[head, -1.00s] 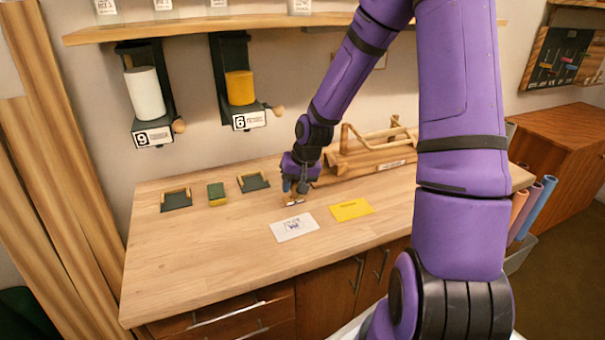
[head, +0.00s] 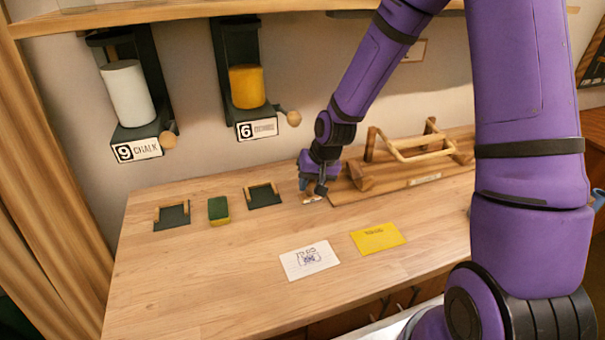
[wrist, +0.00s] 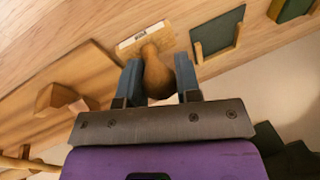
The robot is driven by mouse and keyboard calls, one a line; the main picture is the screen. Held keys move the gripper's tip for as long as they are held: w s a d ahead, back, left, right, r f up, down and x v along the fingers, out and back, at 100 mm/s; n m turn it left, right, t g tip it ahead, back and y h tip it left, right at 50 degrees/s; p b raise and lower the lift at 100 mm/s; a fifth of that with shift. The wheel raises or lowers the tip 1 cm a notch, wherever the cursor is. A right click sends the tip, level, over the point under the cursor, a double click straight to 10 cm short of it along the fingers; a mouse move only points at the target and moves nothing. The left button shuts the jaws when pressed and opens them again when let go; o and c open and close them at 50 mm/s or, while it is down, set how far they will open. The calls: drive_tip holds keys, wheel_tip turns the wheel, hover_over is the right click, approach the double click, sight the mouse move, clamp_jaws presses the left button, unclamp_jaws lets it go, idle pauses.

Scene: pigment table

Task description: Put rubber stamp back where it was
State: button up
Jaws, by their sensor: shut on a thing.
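My gripper (head: 311,194) is shut on the rubber stamp (head: 313,199) at the back of the table, between a dark pad with a wooden frame (head: 264,195) and the wooden rack. In the wrist view, the two blue-grey fingers of my gripper (wrist: 158,82) hold the stamp's rounded brown handle (wrist: 157,72). Its pale wooden base with a small label (wrist: 145,38) points away from the gripper, close to the tabletop. I cannot tell whether the base touches the table. A white card with a dark printed mark (head: 309,260) lies in front of the gripper.
A second framed dark pad (head: 172,215) and a green-and-yellow block (head: 218,210) stand to the left. A yellow card (head: 378,238) lies beside the white one. The wooden rack (head: 400,168) is close on the right. Dispensers hang on the wall. The front left tabletop is clear.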

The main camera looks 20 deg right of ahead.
drive_tip(key=w, duration=0.7)
drive_tip(key=w+f, duration=0.1)
drive_tip(key=w, duration=0.3)
drive_tip(key=shift+d, duration=0.35)
drive_tip(key=shift+f, duration=1.75)
drive_tip(key=shift+f, duration=0.15)
drive_tip(key=o, duration=0.8)
